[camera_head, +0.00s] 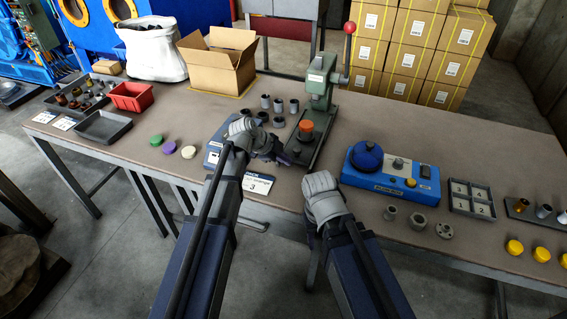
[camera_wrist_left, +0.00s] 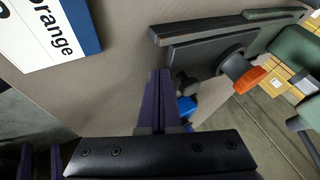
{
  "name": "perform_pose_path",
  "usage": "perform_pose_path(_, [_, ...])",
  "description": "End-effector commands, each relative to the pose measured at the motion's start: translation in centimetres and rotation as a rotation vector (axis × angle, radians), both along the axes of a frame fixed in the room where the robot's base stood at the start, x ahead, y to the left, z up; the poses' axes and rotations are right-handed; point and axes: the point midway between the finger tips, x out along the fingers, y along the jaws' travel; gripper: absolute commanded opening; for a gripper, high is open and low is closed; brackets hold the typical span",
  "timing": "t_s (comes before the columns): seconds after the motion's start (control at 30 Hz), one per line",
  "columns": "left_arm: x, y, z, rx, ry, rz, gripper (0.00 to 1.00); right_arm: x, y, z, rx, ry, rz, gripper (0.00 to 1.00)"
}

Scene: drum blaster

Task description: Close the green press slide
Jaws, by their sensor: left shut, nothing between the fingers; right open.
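The green press (camera_head: 318,85) stands upright on the table, with a red-knobbed lever. Its slide plate (camera_head: 299,151) lies low in front of the column and carries a grey part with an orange top (camera_head: 306,126). In the left wrist view the dark plate (camera_wrist_left: 192,58), the orange-topped part (camera_wrist_left: 246,80) and the green column (camera_wrist_left: 296,48) show at upper right. My left gripper (camera_head: 284,159) is shut and empty beside the plate's near end; its fingers (camera_wrist_left: 158,75) also show in the wrist view. My right gripper (camera_head: 322,185) is open at the table's front edge, fingers mostly hidden.
A blue box with a round knob (camera_head: 395,178) stands right of the press. Grey cylinders (camera_head: 279,105) stand left of it. A label card (camera_head: 258,184) lies near the front edge. Colored discs (camera_head: 170,147) are farther left. Several cartons are stacked behind the table.

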Motion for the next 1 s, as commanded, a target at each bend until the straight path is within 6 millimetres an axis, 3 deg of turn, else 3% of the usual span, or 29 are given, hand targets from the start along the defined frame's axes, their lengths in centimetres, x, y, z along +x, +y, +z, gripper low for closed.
perform_pose_path(0.3, [0.1, 0.0, 0.0, 0.0, 0.0, 0.0, 0.0, 0.0, 0.0, 0.0, 0.0, 0.0, 0.0, 0.5])
perform_pose_path(0.43, [1.1, -0.2, 0.0, 0.0, 0.0, -0.001, 0.0, 0.0, 0.0, 0.0, 0.0, 0.0, 0.0, 0.5])
perform_pose_path(0.57, [3.7, -0.9, 0.0, 0.001, -0.001, -0.002, 0.0, 0.0, 0.0, 0.0, 0.0, 0.0, 0.0, 0.5])
perform_pose_path(0.8, [10.3, -2.6, 0.0, -0.001, -0.001, -0.001, 0.0, 0.0, 0.0, 0.0, 0.0, 0.0, 0.0, 0.5])
perform_pose_path(0.9, [12.0, -3.1, 0.0, 0.0, -0.001, 0.0, 0.0, 0.0, 0.0, 0.0, 0.0, 0.0, 0.0, 0.5])
perform_pose_path(1.0, [12.4, -3.3, 0.0, 0.0, -0.002, 0.001, 0.0, 0.0, 0.0, 0.0, 0.0, 0.0, 0.0, 0.5])
